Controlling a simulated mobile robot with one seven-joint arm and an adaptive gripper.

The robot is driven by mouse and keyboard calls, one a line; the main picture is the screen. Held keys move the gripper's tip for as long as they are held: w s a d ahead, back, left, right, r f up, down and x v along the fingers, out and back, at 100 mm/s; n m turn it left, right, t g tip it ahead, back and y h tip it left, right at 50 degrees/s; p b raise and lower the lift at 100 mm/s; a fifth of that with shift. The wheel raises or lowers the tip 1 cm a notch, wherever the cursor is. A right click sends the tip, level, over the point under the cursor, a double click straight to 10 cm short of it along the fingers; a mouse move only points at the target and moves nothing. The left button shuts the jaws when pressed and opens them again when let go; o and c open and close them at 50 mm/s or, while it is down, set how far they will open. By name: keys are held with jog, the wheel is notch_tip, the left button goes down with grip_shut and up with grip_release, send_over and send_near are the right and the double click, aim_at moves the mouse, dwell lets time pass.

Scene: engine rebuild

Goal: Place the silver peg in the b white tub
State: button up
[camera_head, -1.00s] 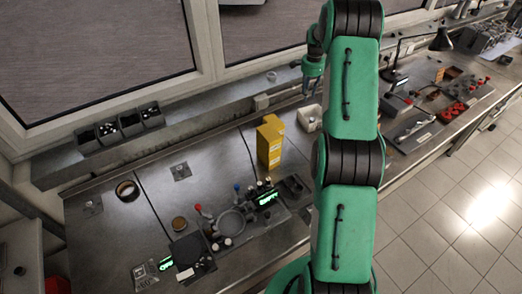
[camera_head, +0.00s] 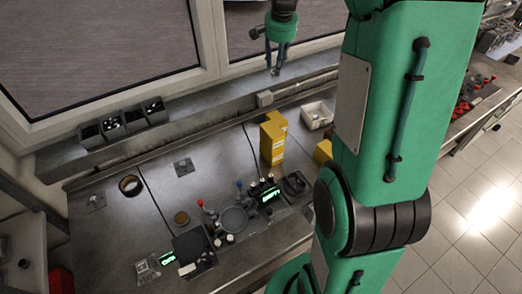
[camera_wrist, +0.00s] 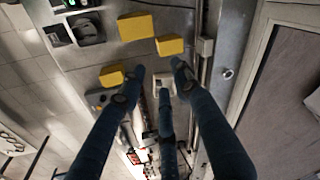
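The silver peg (camera_wrist: 228,73) stands on the window ledge, right of my fingers in the wrist view. In the head view the peg (camera_head: 276,71) shows small at my fingertips; whether they touch it cannot be told there. My gripper (camera_head: 275,65) hangs over the ledge with its fingers pointing down. In the wrist view my gripper (camera_wrist: 158,70) is open, its fingers spread with nothing between them. A white tub (camera_head: 317,115) stands at the back of the bench, right of the yellow boxes. The tub (camera_wrist: 164,82) is partly hidden by fingertips in the wrist view. No letter is readable on it.
Yellow boxes (camera_head: 272,143) stand left of the tub, and another yellow box (camera_head: 323,151) is in front of it. Dark bins (camera_head: 124,121) sit on the ledge at left. A grey conduit box (camera_head: 264,98) is on the ledge front.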

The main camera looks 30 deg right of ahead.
jog(key=s+a+r+n, duration=0.3)
jog(key=s+a+r, duration=0.3)
jog(key=s+a, duration=0.3)
jog(key=s+a+n+t, duration=0.1)
jog(key=s+a+n, duration=0.3)
jog(key=s+a, duration=0.5)
jog(key=s+a+f+n+t, duration=0.1)
jog(key=s+a+n+t, duration=0.1)
jog(key=s+a, duration=0.7)
jog(key=s+n, duration=0.1)
jog(key=s, duration=0.7)
jog(key=shift+s+a+n+y, duration=0.15)
jog(key=shift+s+n+y, duration=0.15)
jog(key=shift+n+y, duration=0.1)
jog(key=shift+f, duration=0.15)
notch_tip(320, 180, down, 16)
jog(key=b, duration=1.5)
jog(key=shift+r+b, duration=0.25)
jog(key=shift+b, duration=0.05)
